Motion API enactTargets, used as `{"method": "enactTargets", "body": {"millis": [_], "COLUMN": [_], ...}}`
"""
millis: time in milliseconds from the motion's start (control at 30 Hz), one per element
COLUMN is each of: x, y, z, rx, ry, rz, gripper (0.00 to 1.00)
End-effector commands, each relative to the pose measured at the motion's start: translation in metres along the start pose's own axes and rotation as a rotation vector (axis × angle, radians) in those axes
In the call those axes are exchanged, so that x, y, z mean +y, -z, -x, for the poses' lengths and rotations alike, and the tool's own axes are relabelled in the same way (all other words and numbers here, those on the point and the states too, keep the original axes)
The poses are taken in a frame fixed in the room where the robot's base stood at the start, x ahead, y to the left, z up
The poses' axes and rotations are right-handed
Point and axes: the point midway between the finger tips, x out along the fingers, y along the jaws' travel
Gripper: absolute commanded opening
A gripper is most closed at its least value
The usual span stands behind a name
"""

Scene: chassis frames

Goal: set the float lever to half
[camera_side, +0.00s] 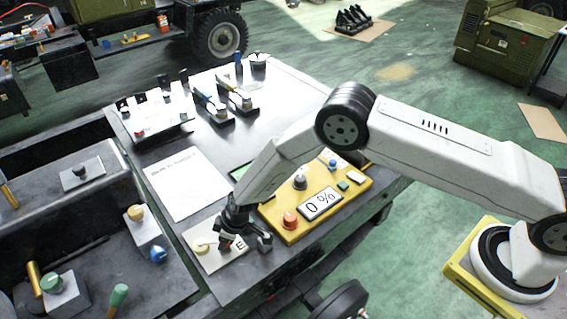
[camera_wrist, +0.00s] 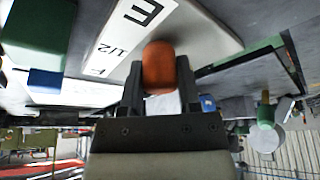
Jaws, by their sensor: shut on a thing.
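In the wrist view, an orange-brown knob (camera_wrist: 158,66) sits between the two fingers of my gripper (camera_wrist: 159,78). The gripper is shut on this knob, which I take to be the float lever's end. Beside it is a pale label plate (camera_wrist: 195,32) marked E, 1/2 and F; the lever's exact angle against the marks is hard to read. In the side view my gripper (camera_side: 240,236) is low over the pale plate (camera_side: 207,262) at the table's front corner, with the E mark showing. The gripper hides most of the lever there.
A yellow box (camera_side: 270,217) close right of my gripper carries knobs and a display (camera_side: 320,204) reading 0 %. A white paper sheet (camera_side: 187,184) lies behind. A separate bench (camera_side: 100,240) with several knobs stands left, across a gap.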

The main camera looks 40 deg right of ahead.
Motion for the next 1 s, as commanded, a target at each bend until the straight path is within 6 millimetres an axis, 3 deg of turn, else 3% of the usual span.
{"method": "enactTargets", "body": {"millis": [567, 1000], "x": [0.002, 0.011], "y": [0.001, 0.004], "z": [0.0, -0.001], "rx": [0.001, 0.003], "ry": [0.004, 0.056], "rz": [0.012, 0.138], "gripper": [0.0, 0.0]}}
